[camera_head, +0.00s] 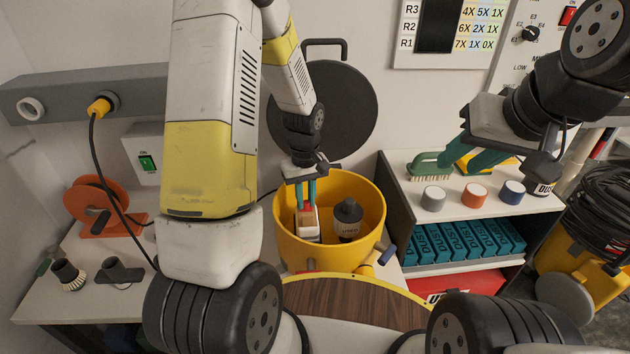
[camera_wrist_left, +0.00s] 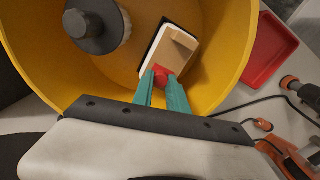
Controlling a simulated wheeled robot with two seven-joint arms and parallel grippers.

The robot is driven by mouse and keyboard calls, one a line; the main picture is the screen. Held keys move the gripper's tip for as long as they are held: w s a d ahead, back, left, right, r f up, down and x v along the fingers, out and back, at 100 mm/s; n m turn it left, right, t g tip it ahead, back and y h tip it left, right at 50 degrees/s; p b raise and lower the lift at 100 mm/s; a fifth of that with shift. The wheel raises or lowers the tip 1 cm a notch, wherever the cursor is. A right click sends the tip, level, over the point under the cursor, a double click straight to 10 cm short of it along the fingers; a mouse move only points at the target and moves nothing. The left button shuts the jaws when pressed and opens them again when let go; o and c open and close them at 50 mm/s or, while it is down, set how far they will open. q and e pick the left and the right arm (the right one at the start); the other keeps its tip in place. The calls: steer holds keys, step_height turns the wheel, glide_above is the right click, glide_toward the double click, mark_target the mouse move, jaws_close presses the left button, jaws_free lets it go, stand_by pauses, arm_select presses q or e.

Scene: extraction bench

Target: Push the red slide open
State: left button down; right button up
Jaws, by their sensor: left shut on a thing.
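My left gripper (camera_head: 306,194) reaches down into the yellow bucket (camera_head: 283,249). It also shows in the left wrist view (camera_wrist_left: 163,92), its teal fingers shut on the small red slide (camera_wrist_left: 161,72). The slide sits at the near end of a white box with a tan inside (camera_wrist_left: 173,50), which lies in the bucket. The box shows below the fingers in the head view (camera_head: 307,228). The fingers partly hide the slide, and I cannot tell how far it is open. My right gripper (camera_head: 470,150) looks open and empty in front of the white shelf.
A dark grey capped canister (camera_head: 348,220) stands in the bucket beside the box. A shelf (camera_head: 400,205) at right bears a green brush and several round pucks. An orange cable reel (camera_head: 90,207) stands at left. A red tray (camera_wrist_left: 272,48) lies outside the bucket.

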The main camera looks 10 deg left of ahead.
mark_target(307, 209)
arm_select(q)
steer(key=shift+s, duration=0.1)
steer(key=shift+s+d+f, duration=0.1)
steer(key=shift+s+d, duration=0.2)
steer(key=shift+s, duration=0.65)
steer(key=shift+s+d, duration=0.3)
steer(key=shift+s, duration=0.6)
steer(key=c, duration=1.3)
jaws_free()
steer(key=shift+s, duration=0.1)
step_height(307, 209, up, 8)
